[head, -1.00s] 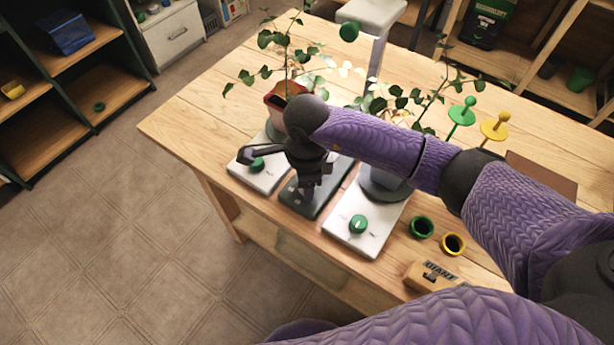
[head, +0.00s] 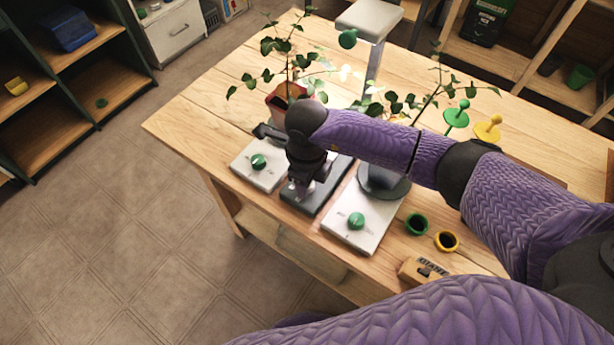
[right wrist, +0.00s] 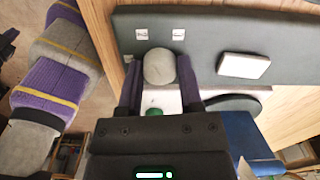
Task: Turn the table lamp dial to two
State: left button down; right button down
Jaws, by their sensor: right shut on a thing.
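The dark grey base (head: 328,193) lies on the table between two white bases and also shows in the right wrist view (right wrist: 215,25). Its pale grey round dial (right wrist: 158,67) sits between the two fingers of my right gripper (right wrist: 159,88). The right gripper (head: 303,188) is shut on this dial, which it hides in the head view. Two small white labels (right wrist: 141,34) are on the base beyond the dial; their marks are too small to read. No pointer shows on the dial. A white lamp head (head: 369,18) stands above the table on a post. My left gripper is out of view.
White bases with green dials stand on the left (head: 259,161) and right (head: 356,221). Potted plants (head: 290,90) stand behind. The table's left corner (head: 165,128) is clear.

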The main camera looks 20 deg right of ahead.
dwell(0.4)
jog(key=shift+c, duration=1.2)
grip_release()
notch_tip(320, 180, up, 10)
jog(key=p, duration=0.2)
jog(key=shift+p, duration=0.4)
